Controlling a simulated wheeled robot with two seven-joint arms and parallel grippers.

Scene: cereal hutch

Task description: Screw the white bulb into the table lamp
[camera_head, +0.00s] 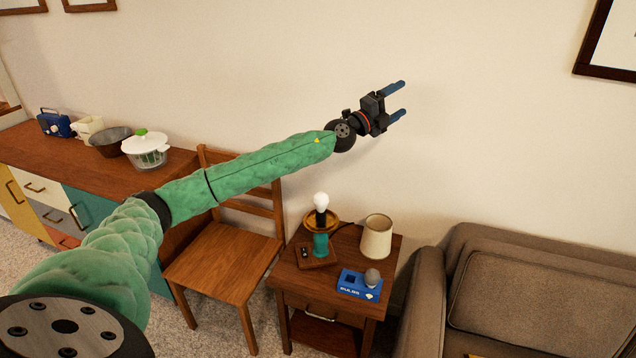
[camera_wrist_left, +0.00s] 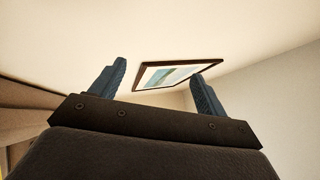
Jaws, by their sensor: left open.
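The white bulb (camera_head: 321,200) sits upright on top of the table lamp (camera_head: 320,243), above its black socket. The lamp has a teal stem and a wooden base on the small side table. I cannot tell how deep the bulb sits in the socket. My left gripper (camera_head: 401,101) is open and empty, high in front of the wall, above and to the right of the lamp. Its two blue fingers (camera_wrist_left: 158,92) stand wide apart in the left wrist view with nothing between them. My right gripper is not in view.
A cream lampshade (camera_head: 376,237) and a blue bulb box (camera_head: 359,285) with a grey bulb (camera_head: 372,277) stand on the side table (camera_head: 324,280). A wooden chair (camera_head: 224,262) is left of it, a brown sofa (camera_head: 540,290) right. A sideboard (camera_head: 85,170) holds kitchenware.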

